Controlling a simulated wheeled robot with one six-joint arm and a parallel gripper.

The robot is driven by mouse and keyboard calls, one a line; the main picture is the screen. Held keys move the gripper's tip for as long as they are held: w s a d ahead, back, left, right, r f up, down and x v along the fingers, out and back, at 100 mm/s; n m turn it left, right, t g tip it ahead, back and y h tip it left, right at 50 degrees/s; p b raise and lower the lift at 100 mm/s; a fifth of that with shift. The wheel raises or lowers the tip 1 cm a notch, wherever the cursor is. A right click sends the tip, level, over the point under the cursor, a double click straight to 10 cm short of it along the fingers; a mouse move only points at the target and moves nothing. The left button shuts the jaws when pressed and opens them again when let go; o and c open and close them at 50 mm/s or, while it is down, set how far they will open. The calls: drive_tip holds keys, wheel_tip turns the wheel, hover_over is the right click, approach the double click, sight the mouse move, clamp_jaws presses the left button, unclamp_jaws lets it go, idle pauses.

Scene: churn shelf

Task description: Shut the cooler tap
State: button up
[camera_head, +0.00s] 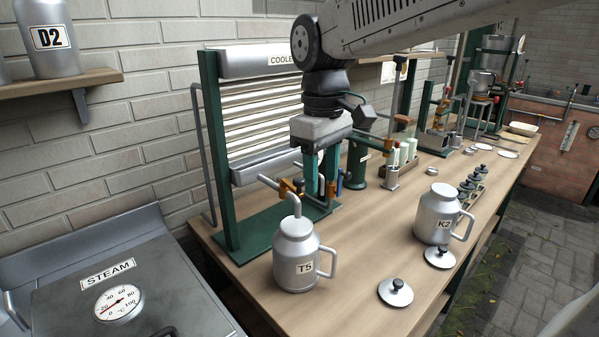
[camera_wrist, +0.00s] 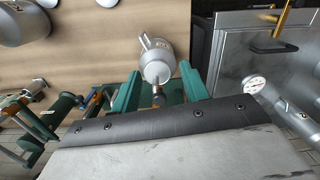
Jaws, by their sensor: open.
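The cooler (camera_head: 262,100) is a ribbed pale panel between green posts on the wooden bench. Its tap (camera_head: 289,186) has a brass body, a dark knob and a grey spout that bends down to the mouth of the milk can T5 (camera_head: 306,262). My gripper (camera_head: 320,185) is open, with green fingers pointing down just right of the tap in the head view. In the wrist view my gripper (camera_wrist: 159,75) has a dark knob (camera_wrist: 158,98) between its fingers, with the can (camera_wrist: 157,62) beyond. Contact with the knob and the handle's setting cannot be told.
Can K2 (camera_head: 437,215) stands to the right, with two loose lids (camera_head: 395,292) nearby. A rack with pale bottles (camera_head: 405,155) stands behind my gripper. A steam cabinet (camera_head: 130,290) is at lower left. The bench front between the cans is clear.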

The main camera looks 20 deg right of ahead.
sight(299, 179)
drive_tip(key=w+r+n, duration=0.1)
drive_tip(key=w, duration=0.1)
drive_tip(key=w+a+r+n, duration=0.1)
drive_tip(key=w+r+n, duration=0.1)
drive_tip(key=w+a+r+n, duration=0.1)
drive_tip(key=w, duration=0.1)
drive_tip(key=shift+w+r, duration=0.3)
drive_tip(key=shift+w, duration=0.1)
drive_tip(key=shift+s+r+n, duration=0.15)
drive_tip(key=shift+n, duration=0.45)
drive_tip(key=shift+f, duration=0.55)
wheel_tip(299, 179, down, 7)
drive_tip(key=shift+r, duration=0.1)
clamp_jaws()
